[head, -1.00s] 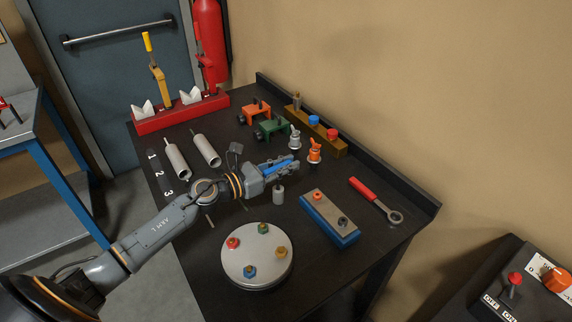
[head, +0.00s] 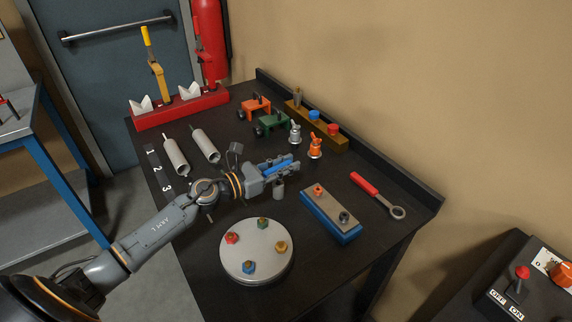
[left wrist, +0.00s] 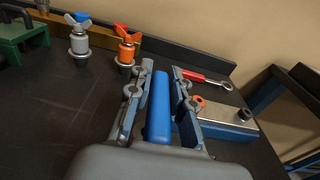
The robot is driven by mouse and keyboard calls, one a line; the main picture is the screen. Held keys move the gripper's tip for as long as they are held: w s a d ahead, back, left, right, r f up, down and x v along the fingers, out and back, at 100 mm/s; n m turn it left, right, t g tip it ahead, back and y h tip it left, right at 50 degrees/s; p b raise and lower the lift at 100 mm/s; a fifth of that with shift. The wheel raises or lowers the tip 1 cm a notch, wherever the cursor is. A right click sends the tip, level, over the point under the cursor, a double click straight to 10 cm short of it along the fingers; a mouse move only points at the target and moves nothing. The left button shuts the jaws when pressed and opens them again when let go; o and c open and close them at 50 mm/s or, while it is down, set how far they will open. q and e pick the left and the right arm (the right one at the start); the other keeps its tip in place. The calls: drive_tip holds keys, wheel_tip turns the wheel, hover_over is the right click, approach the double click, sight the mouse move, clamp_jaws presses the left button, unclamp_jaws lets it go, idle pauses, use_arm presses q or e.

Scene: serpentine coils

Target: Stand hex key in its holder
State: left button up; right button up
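A blue rod, which looks like the handle of the hex key (left wrist: 160,105), lies between the fingers of my left gripper (left wrist: 161,68). The same gripper shows in the head view (head: 296,166), low over the middle of the black bench. Its fingers are close in on both sides of the rod. The rest of the key is hidden. A small grey cylinder (head: 278,192), perhaps the holder, stands upright just below the fingers, its top partly covered by them. It is hidden in the left wrist view. My right gripper is out of view.
A blue block with a tan top (head: 322,203) and a red-handled wrench (head: 371,189) lie to the right. A round silver plate (head: 244,272) is in front. Orange (head: 316,148) and grey winged fittings (head: 295,134) stand behind, near a wooden rack (head: 330,143).

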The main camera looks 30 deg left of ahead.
sight(265, 172)
use_arm(q)
drive_tip(key=shift+o, duration=1.4)
drive_tip(key=shift+s, duration=0.1)
drive_tip(key=shift+s+a+f, duration=0.1)
drive_tip(key=shift+s+a, duration=0.1)
drive_tip(key=shift+s, duration=0.05)
drive_tip(key=v, duration=1.1)
drive_tip(key=shift+s+r, duration=0.15)
drive_tip(key=shift+r, duration=0.1)
